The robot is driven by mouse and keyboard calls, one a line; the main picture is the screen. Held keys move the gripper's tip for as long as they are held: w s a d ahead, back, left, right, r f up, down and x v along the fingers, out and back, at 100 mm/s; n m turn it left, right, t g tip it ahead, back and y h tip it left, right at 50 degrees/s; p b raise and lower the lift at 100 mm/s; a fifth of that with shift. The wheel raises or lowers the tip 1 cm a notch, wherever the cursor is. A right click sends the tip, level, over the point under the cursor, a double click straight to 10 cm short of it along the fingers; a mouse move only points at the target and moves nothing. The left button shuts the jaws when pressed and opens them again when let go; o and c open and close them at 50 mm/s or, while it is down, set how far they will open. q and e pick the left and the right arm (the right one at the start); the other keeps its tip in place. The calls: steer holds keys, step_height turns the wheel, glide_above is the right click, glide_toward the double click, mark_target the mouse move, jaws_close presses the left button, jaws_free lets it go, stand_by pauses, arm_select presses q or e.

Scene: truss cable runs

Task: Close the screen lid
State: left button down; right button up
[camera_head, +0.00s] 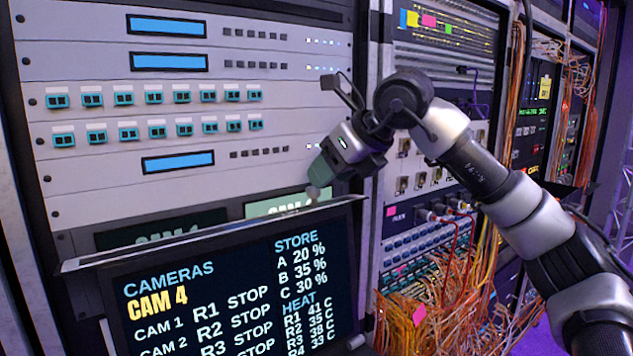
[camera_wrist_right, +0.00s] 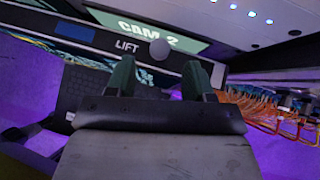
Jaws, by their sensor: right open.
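The screen lid (camera_head: 230,285) stands raised at the bottom of the head view, with a lit dark face of camera, store and heat readings. A pale round knob (camera_head: 313,192) is at its upper right edge. My right gripper (camera_head: 325,178) is above that edge, close to the knob. In the right wrist view the open fingers (camera_wrist_right: 158,80) point at the knob (camera_wrist_right: 160,48), which lies just beyond and between the tips. Whether they touch it I cannot tell. The lid's dark strip beside the knob reads LIFT (camera_wrist_right: 127,46). My left gripper is not in view.
Behind the lid is a grey rack (camera_head: 190,95) with rows of teal ports and blue displays. A lit CAM panel (camera_head: 285,204) sits just behind the lid's top edge. Orange cables (camera_head: 440,300) hang in a tangle right of the lid, below my right arm.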

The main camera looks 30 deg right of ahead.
steer(key=x, duration=0.4)
steer(key=shift+w, duration=0.1)
steer(key=shift+f, duration=0.1)
steer(key=shift+c, duration=0.5)
steer(key=c, duration=0.5)
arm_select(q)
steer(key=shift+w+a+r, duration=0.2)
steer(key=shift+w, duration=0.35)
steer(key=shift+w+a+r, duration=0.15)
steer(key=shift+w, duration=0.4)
arm_select(e)
jaws_close()
